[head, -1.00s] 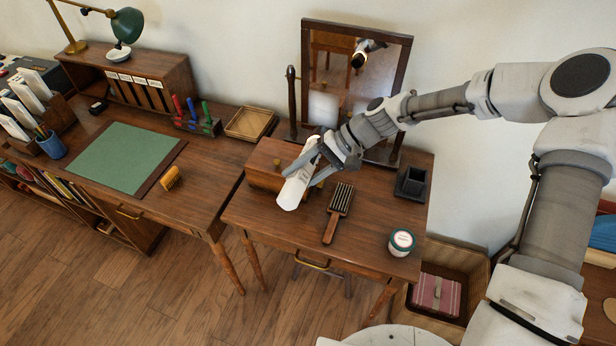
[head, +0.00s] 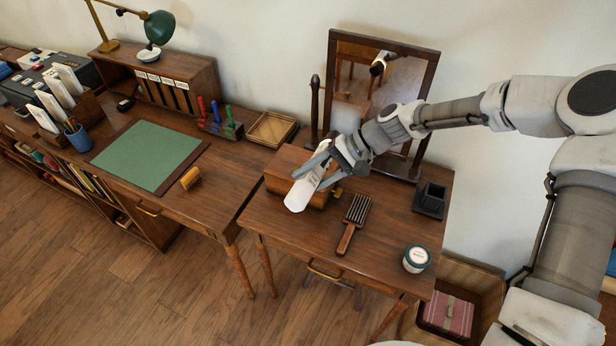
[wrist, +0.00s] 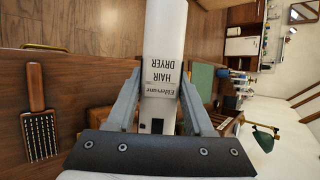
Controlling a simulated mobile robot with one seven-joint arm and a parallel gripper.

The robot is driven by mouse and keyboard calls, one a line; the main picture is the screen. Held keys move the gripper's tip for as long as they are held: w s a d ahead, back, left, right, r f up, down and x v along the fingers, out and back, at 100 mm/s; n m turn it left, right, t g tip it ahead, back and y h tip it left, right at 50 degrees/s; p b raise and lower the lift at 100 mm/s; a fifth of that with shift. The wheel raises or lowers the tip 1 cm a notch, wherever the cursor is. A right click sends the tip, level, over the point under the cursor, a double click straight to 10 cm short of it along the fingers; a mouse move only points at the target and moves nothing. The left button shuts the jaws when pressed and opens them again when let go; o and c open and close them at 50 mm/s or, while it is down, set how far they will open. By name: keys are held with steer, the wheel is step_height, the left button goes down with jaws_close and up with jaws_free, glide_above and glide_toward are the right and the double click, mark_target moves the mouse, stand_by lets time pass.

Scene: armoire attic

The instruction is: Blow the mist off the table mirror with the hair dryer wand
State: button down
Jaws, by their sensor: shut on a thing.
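The hair dryer wand (head: 301,193) is a white cylinder. In the wrist view the wand (wrist: 164,45) carries the printed words "HAIR DRYER" and lies between the two fingers. My gripper (head: 321,168) is shut on it, above the left part of the dressing table, with the wand's free end pointing down and to the left, away from the mirror. The table mirror (head: 401,77) stands upright at the back of the table in a dark wooden frame. Its glass reflects part of my arm and a table; a pale patch shows at its lower left. My arm hides part of the lower glass.
On the table are a wooden box (head: 285,170), a brush (head: 355,220), a lidded jar (head: 416,258) and a dark square holder (head: 431,198). A desk with a green mat (head: 150,155) adjoins at left. An open bin (head: 477,284) stands below right.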

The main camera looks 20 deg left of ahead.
steer(key=shift+s+d+r+p, duration=0.1)
steer(key=shift+d+r+p, duration=0.9)
steer(key=shift+r, duration=0.25)
steer(key=shift+s+d+r+p, duration=0.1)
steer(key=shift+d+r+p, duration=0.85)
steer(key=shift+r, duration=0.3)
steer(key=shift+s+a, duration=0.15)
steer(key=shift+s, duration=2.3)
